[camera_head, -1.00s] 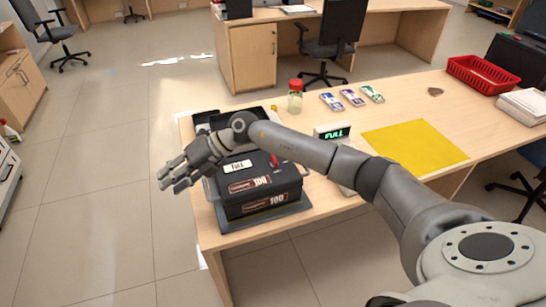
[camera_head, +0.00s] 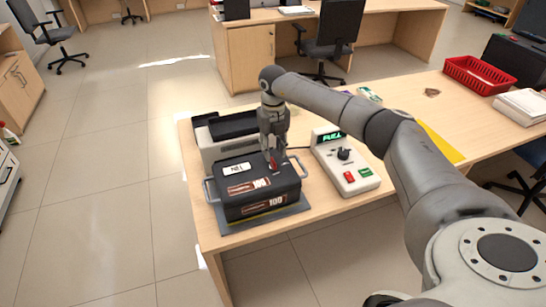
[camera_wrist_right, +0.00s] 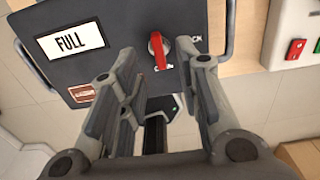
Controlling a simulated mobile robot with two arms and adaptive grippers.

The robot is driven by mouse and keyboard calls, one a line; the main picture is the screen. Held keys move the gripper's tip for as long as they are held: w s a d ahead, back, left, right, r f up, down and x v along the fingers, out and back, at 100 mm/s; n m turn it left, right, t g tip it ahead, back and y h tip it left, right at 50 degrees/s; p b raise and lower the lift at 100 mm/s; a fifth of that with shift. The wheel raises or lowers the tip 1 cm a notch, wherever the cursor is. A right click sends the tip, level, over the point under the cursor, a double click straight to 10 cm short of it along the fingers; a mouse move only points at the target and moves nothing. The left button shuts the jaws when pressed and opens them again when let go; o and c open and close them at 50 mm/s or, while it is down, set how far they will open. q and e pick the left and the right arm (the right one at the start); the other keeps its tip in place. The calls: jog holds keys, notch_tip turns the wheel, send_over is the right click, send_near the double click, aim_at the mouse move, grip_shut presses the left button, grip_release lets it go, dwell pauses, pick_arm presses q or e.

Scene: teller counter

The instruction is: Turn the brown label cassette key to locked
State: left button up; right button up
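The black cassette (camera_head: 235,196) with brown "100" labels sits on a grey mat at the near left of the counter. Its red key (camera_head: 271,160) stands on the top; in the wrist view the red key (camera_wrist_right: 157,50) is upright in the picture, with partly hidden lettering beside it. A white "FULL" label (camera_wrist_right: 75,42) is left of it. My right gripper (camera_head: 273,158) points down over the key. In the wrist view its fingers (camera_wrist_right: 156,52) are apart, one on each side of the key; I see no contact. My left gripper is not in view.
A grey machine (camera_head: 205,142) stands behind the cassette. A white control box (camera_head: 350,185) with red and green buttons and a "FULL" display stands to the right. A red basket (camera_head: 480,77), papers (camera_head: 522,108) and a yellow mat (camera_head: 442,145) lie farther right.

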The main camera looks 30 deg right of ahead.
aim_at(273, 161)
jog(key=shift+f+p, duration=0.35)
jog(key=shift+f, duration=2.05)
grip_shut()
